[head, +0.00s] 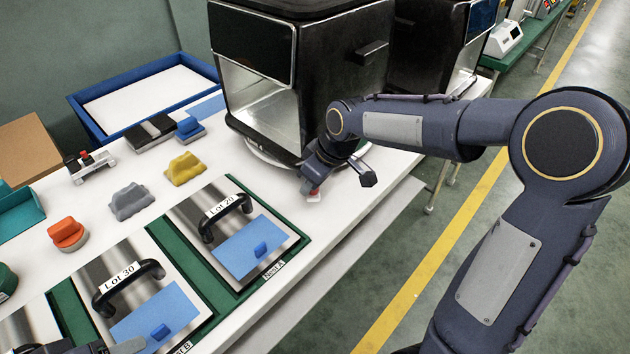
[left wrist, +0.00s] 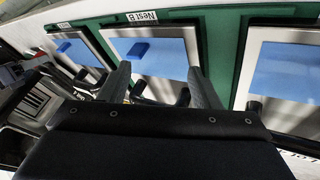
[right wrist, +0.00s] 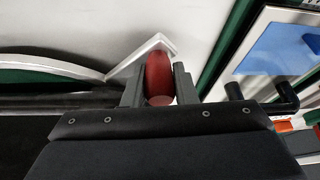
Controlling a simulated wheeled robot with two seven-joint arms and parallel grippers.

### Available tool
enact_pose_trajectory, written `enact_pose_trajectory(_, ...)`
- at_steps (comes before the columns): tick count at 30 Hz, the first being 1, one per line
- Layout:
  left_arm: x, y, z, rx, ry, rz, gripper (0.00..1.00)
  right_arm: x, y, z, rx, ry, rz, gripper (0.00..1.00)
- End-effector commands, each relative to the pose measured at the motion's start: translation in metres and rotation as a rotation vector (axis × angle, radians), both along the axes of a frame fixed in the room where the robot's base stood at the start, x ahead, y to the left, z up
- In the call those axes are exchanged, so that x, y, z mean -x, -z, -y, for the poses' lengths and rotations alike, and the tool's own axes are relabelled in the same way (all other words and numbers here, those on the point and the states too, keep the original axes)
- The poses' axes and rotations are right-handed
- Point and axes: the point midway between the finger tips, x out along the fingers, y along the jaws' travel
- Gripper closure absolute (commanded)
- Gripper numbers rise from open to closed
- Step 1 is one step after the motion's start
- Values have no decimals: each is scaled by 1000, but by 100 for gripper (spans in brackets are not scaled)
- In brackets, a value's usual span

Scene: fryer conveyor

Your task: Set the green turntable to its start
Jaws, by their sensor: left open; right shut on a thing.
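My right gripper (head: 313,190) is at the front right foot of the large black machine (head: 310,80). In the right wrist view the right gripper (right wrist: 158,88) is shut on a red handle (right wrist: 159,75) beside a white angled piece (right wrist: 140,58). A green surface with a curved white rim (right wrist: 50,64) shows at the left there, probably the turntable; most of it is hidden. In the head view a pale round base (head: 262,154) shows under the machine. My left gripper (left wrist: 160,85) is open and empty above the nest plates.
Two metal plates with handles, Lot 20 (head: 192,205) and Lot 30 (head: 88,270), lie in green frames at the table's front. Orange (head: 67,234), grey (head: 131,200) and yellow (head: 184,168) blocks stand behind. A blue tray (head: 75,100) is at the back left.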

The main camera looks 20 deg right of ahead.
Motion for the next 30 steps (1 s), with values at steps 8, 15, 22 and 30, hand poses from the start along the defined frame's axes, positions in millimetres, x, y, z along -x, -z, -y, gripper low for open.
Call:
enact_pose_trajectory(8, 0, 0, 0, 0, 0, 0, 43, -1, -1, -3, -6, -3, 5, 100)
enact_pose_trajectory(15, 0, 0, 0, 0, 0, 0, 43, -1, -1, -3, -5, -3, 4, 54)
enact_pose_trajectory(22, 0, 0, 0, 0, 0, 0, 43, -1, -1, -2, -3, -1, 3, 53)
enact_pose_trajectory(30, 0, -3, 0, 0, 0, 0, 43, 4, -21, 4, -3, 1, 6, 53)
